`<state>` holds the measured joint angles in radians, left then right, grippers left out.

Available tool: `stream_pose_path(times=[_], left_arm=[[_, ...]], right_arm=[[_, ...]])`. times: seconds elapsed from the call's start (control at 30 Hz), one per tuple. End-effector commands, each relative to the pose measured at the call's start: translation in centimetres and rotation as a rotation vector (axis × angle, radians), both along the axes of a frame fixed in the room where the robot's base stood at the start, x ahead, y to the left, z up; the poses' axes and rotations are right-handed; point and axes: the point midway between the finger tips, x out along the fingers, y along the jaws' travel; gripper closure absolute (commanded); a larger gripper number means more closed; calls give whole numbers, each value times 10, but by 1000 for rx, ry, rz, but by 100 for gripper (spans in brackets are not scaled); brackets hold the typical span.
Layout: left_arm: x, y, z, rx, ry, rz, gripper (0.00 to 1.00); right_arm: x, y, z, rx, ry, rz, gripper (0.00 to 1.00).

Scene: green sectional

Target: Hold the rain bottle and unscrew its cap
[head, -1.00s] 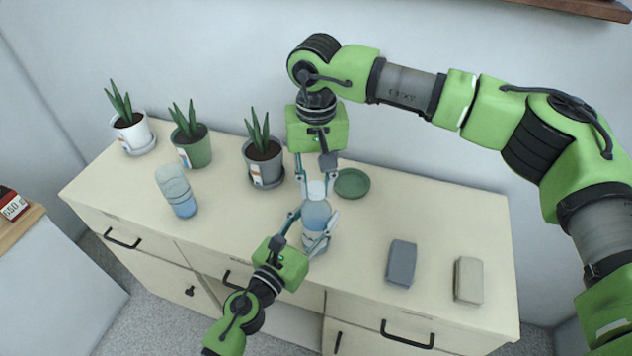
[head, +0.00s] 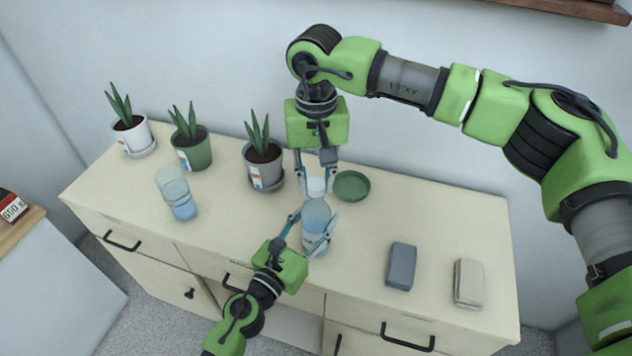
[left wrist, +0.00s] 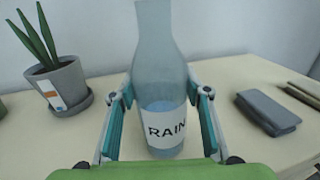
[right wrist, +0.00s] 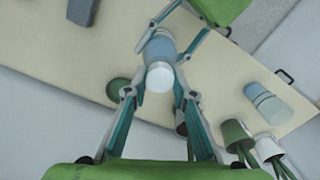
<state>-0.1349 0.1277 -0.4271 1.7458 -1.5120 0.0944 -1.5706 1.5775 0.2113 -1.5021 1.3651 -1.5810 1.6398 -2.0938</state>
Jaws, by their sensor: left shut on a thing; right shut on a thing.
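The rain bottle (head: 316,219) stands upright on the cabinet top, translucent blue-grey with a white label reading "RAIN" in the left wrist view (left wrist: 162,128). My left gripper (head: 303,236) is shut on its body, one finger on each side. The white cap (head: 317,186) is at the bottle's top, also seen from above in the right wrist view (right wrist: 160,77). My right gripper (head: 314,184) points down from above and is shut on the cap. I cannot tell whether the cap still touches the neck, which is out of frame in the left wrist view.
A green dish (head: 352,185) sits close to the right of the cap. A grey potted plant (head: 263,165), a green one (head: 192,150) and a white one (head: 132,135) stand at the back left. A grey case (head: 401,266) and beige case (head: 468,283) lie right.

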Motion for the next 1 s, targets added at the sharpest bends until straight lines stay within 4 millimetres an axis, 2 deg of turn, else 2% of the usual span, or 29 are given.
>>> stream_pose_path(times=[0.53, 0.83, 1.0], left_arm=[[0, 0, 0, 0, 0, 1, 100], [0, 0, 0, 0, 0, 1, 100], [0, 0, 0, 0, 0, 1, 100]], right_arm=[[0, 0, 8, 0, 0, 1, 100], [0, 1, 40, 1, -2, 1, 100], [-1, 0, 46, 0, 2, 1, 100]])
